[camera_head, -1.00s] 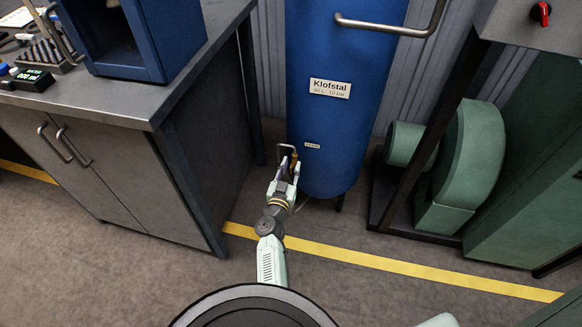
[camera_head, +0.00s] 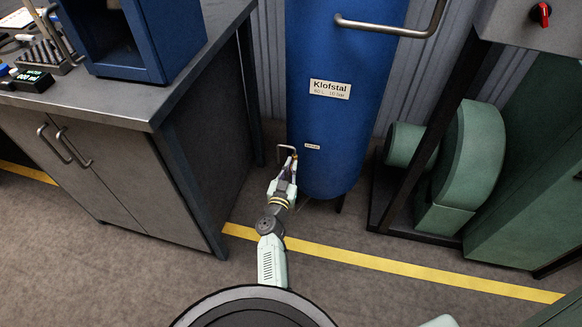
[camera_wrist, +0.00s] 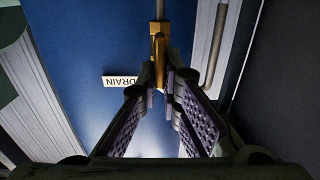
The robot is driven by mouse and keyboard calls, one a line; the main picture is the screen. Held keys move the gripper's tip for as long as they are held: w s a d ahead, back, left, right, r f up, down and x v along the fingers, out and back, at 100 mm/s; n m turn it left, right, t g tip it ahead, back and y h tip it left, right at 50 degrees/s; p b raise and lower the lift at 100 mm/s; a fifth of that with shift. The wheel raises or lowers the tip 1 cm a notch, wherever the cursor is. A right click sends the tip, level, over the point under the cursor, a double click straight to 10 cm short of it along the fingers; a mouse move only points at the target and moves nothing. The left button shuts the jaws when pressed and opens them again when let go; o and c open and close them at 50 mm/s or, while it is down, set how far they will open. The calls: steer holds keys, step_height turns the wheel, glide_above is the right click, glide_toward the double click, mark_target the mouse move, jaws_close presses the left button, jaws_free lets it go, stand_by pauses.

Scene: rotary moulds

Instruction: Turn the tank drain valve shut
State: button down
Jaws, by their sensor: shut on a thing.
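The blue tank (camera_head: 335,120) stands against the wall with a white plate reading Klofstal. Low on its front is a small label, which reads DRAIN in the wrist view (camera_wrist: 120,81). The brass drain valve (camera_wrist: 160,42) is at the top centre of the wrist view, its narrow lower part reaching between my fingertips. In the head view the valve (camera_head: 294,157) is small and partly hidden by my gripper (camera_head: 289,170). My gripper (camera_wrist: 162,82) is shut on the valve's brass handle. The exact angle of the handle is hard to tell.
A grey workbench (camera_head: 150,115) with a cabinet stands left of my arm. A bent metal pipe (camera_head: 281,148) is beside the valve. A green blower (camera_head: 470,150) in a dark frame stands to the right. Open floor with a yellow line (camera_head: 400,265) lies in front.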

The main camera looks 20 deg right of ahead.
steer(key=shift+m, duration=0.3)
steer(key=shift+s+d+f+m+b, duration=0.3)
steer(key=shift+m+b, duration=0.35)
steer(key=shift+m, duration=2.35)
steer(key=shift+s+d+f+m+b, duration=0.15)
steer(key=shift+f+m+b, duration=0.35)
steer(key=shift+m, duration=2.5)
steer(key=shift+s+d+f+m+b, duration=0.2)
steer(key=shift+m+b, duration=0.55)
steer(key=shift+m, duration=2.25)
steer(key=shift+w+d, duration=0.1)
steer(key=c, duration=1.8)
jaws_free()
steer(key=shift+o, duration=0.2)
